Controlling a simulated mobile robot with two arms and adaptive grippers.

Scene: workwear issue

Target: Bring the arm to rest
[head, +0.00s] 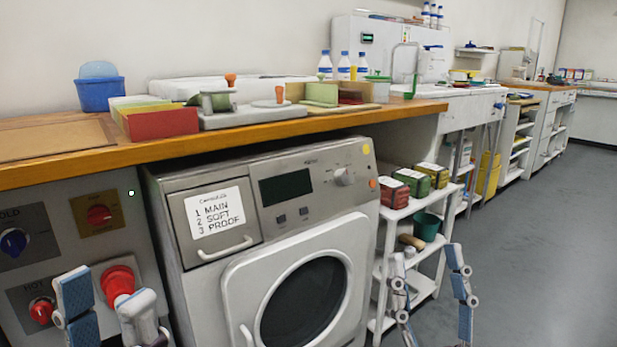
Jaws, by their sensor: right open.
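My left gripper (106,292) is at the lower left, in front of the control panel. Its two fingers, one showing a blue pad, stand apart. A red knob (117,282) shows between them; I cannot tell whether either finger touches it. My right gripper (430,267) is at the lower right, in front of the white shelf cart and the floor. Its fingers point up, stand wide apart and have nothing between them. The bodies of both grippers are cut off by the lower picture edge.
A washing machine (227,277) stands under the wooden worktop (160,150), between my grippers. The shelf cart (450,188) holds several tins and a green pot (427,226). A blue tub (100,95) and a red box (162,123) are on the worktop. Open floor (540,240) lies to the right.

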